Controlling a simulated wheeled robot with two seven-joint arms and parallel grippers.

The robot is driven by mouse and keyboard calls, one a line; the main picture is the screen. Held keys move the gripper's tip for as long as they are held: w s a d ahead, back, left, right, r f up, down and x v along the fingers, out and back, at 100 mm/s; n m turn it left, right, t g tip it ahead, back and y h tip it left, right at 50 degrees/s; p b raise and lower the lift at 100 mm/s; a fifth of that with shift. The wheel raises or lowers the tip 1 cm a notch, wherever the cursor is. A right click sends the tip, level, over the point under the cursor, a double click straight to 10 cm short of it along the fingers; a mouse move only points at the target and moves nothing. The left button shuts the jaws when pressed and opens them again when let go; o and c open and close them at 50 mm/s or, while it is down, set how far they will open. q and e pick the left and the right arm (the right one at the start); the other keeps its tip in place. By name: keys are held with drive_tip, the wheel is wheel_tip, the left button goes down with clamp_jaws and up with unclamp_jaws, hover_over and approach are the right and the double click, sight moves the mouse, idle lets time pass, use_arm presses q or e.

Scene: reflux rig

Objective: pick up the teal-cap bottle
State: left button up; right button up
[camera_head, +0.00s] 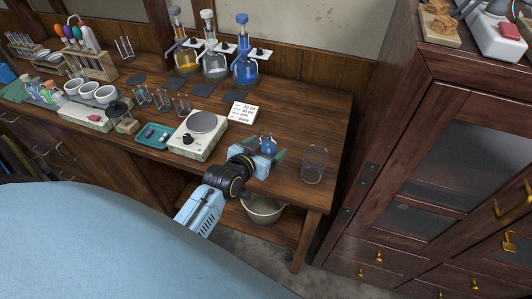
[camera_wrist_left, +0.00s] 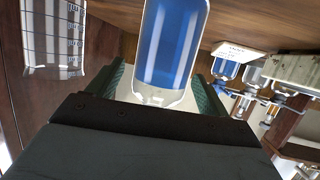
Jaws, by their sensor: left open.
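A small bottle with blue contents (camera_head: 267,143) stands near the front edge of the bench, right of the hot plate. In the left wrist view the bottle (camera_wrist_left: 170,45) shows large, blue with a clear rounded end; no teal cap can be made out there. My left gripper (camera_head: 262,152) is at the bottle, its green fingers apart. In the wrist view one finger shows on each side of the bottle, with gaps, so the gripper (camera_wrist_left: 157,82) is open and not clamped on it. My right gripper is not in view.
A glass beaker (camera_head: 314,165) stands close right of the bottle. A hot plate (camera_head: 197,139) is to the left, a white card (camera_head: 242,112) behind. Flasks on stands, including a blue one (camera_head: 245,60), line the back. A dark cabinet (camera_head: 420,150) bounds the right.

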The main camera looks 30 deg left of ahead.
use_arm(q)
drive_tip(key=shift+x, duration=1.2)
drive_tip(key=shift+s, duration=0.1)
drive_tip(key=c, duration=1.1)
drive_tip(key=shift+c, duration=1)
drive_tip(key=shift+r, duration=0.2)
